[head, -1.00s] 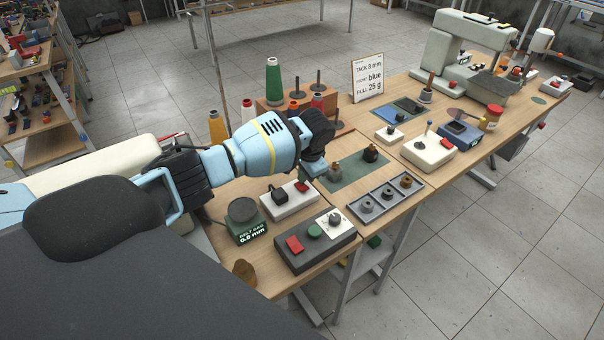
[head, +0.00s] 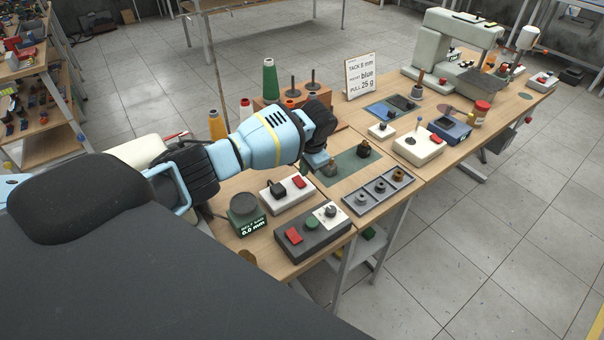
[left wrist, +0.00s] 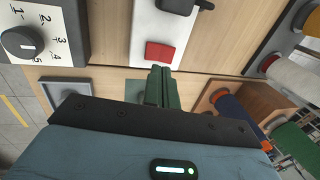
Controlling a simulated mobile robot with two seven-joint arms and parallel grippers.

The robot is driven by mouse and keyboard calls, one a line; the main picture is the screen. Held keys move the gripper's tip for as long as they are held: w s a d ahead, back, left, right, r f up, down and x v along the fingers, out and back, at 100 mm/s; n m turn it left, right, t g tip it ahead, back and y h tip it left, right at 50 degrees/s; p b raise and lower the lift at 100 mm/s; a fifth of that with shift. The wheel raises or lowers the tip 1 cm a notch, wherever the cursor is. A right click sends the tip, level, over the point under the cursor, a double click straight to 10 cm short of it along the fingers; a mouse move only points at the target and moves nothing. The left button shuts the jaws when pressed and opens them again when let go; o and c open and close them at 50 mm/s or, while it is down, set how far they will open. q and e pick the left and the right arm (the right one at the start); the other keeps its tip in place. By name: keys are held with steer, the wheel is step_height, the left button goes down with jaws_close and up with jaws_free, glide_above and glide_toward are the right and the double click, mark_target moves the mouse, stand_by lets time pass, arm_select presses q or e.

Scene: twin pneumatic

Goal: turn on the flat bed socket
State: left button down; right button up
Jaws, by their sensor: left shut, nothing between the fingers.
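A white socket box (head: 287,192) with a black plug and a red rocker switch (head: 298,181) lies on the near bench. No readable label shows which machine it serves. In the left wrist view the red switch (left wrist: 160,51) sits just beyond my fingertips, with the black plug behind it. My left gripper (head: 313,162) is shut and empty, pointing down over the bench beyond the socket's switch end. Its closed fingers (left wrist: 162,72) appear in the left wrist view, apparently apart from the switch. Whether the switch is on cannot be told. My right gripper is out of view.
A grey control box (head: 315,236) with a dial stands in front, beside a green gauge (head: 245,214). A partitioned grey tray (head: 379,191) and a green mat (head: 345,168) lie to the right. Thread cones (head: 270,80) stand behind.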

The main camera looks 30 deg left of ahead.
arm_select(q)
steer(key=d+v, duration=0.1)
steer(key=v, duration=0.9)
steer(key=shift+s+r, duration=0.2)
steer(key=shift+r, duration=0.05)
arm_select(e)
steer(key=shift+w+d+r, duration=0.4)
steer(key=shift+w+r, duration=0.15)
arm_select(q)
steer(key=shift+d, duration=0.2)
